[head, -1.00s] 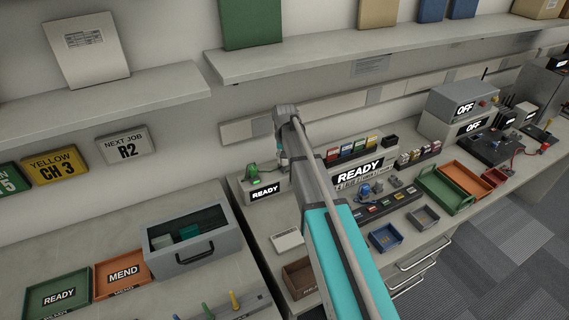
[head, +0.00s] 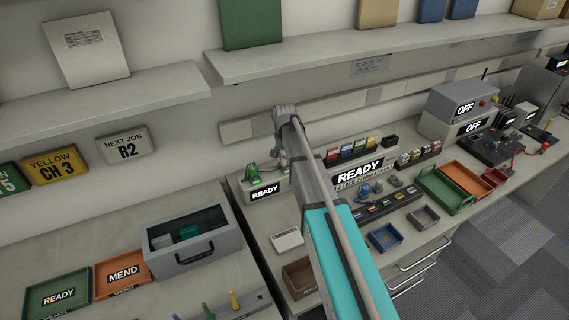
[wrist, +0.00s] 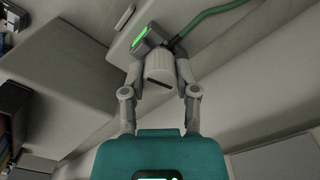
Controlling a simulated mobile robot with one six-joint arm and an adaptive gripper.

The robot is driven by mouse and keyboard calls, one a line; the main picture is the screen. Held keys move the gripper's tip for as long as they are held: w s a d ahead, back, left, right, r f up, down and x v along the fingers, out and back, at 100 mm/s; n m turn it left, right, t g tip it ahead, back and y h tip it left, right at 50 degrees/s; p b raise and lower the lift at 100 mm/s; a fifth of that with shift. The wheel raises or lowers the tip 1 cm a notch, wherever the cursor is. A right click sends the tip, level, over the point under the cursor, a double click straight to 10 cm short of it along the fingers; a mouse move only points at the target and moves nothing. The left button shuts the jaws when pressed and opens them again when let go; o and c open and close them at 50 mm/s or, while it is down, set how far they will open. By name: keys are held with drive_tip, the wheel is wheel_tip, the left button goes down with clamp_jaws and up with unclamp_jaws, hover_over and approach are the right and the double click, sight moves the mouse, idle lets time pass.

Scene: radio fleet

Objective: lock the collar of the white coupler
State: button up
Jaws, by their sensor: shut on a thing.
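The white coupler (wrist: 159,66) shows in the wrist view as a ribbed white cylinder with a dark mark on its near end. My gripper (wrist: 161,72) has one finger on each side of it and is shut on it. The coupler's far end meets a grey block with a lit green strip (wrist: 144,38). A green hose (wrist: 210,20) runs off to the upper right. In the head view my gripper (head: 272,170) is at the box marked READY (head: 264,190), and the coupler is too small there to make out.
A grey case with a handle (head: 194,240) stands at the left. Racks of small coloured parts and a second READY sign (head: 359,171) are right of my arm. Green (head: 440,188) and orange trays lie farther right. A shelf (head: 350,50) runs above.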

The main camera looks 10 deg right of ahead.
drive_tip(key=shift+m, duration=1.3)
drive_tip(key=o, duration=1)
drive_tip(key=shift+w+f, duration=0.1)
drive_tip(key=shift+f, duration=0.05)
drive_tip(key=shift+c, duration=0.2)
drive_tip(key=shift+r, duration=0.2)
drive_tip(key=shift+r+p, duration=2.9)
drive_tip(key=shift+p, duration=0.1)
drive_tip(key=s+n, duration=0.8)
drive_tip(key=s, duration=1.8)
drive_tip(key=shift+s+d+n, duration=0.2)
drive_tip(key=shift+d+n, duration=0.1)
drive_tip(key=shift+d, duration=0.05)
